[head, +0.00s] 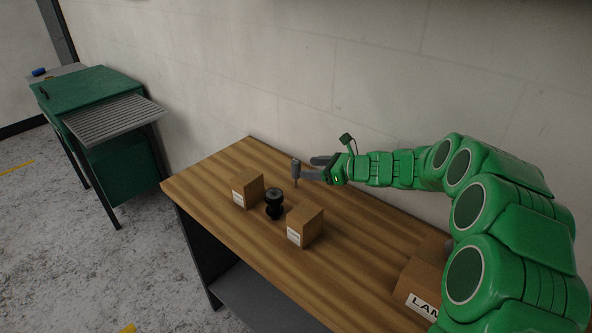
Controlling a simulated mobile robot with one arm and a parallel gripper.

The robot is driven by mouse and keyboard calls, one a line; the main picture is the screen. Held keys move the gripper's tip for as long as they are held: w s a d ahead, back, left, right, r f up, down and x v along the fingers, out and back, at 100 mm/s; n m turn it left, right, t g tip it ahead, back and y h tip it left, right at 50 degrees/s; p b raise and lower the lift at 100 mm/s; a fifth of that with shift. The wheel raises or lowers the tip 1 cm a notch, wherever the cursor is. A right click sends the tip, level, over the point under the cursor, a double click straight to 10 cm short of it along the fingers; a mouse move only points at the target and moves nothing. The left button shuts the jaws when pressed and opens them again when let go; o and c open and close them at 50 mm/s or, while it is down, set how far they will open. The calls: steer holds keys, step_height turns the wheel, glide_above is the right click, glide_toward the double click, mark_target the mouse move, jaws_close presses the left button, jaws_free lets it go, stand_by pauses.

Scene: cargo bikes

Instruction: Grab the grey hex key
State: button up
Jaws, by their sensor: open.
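My gripper (309,168) is open above the far side of the wooden workbench (215,185), near the wall, with its grey fingers pointing left. A small grey upright piece (296,171) with a narrow lower end shows right at the fingertips. It may be the grey hex key, but it is too small to tell, and I cannot tell whether it touches a finger or the bench. No other grey hex key can be made out.
A black rounded part (274,204) stands between two small cardboard boxes, one left (247,188) and one right (305,226). A larger labelled box (422,282) sits at the bench's right, partly behind my arm. A green cabinet (100,95) stands at left, across open floor.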

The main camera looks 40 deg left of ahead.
mark_target(295, 160)
steer(key=shift+w+a+f+m, duration=0.35)
steer(key=shift+a+f+m, duration=0.05)
steer(key=shift+a+f, duration=0.35)
steer(key=shift+x, duration=3.75)
steer(key=shift+r, duration=0.15)
steer(key=c, duration=1)
steer(key=shift+c, duration=0.2)
steer(key=shift+r, duration=0.1)
steer(key=shift+r, duration=0.25)
step_height(295, 160, up, 2)
steer(key=shift+r, duration=0.1)
steer(key=s+d+r, duration=0.8)
steer(key=d+r, duration=0.2)
steer(key=d, duration=0.1)
steer(key=shift+s, duration=0.35)
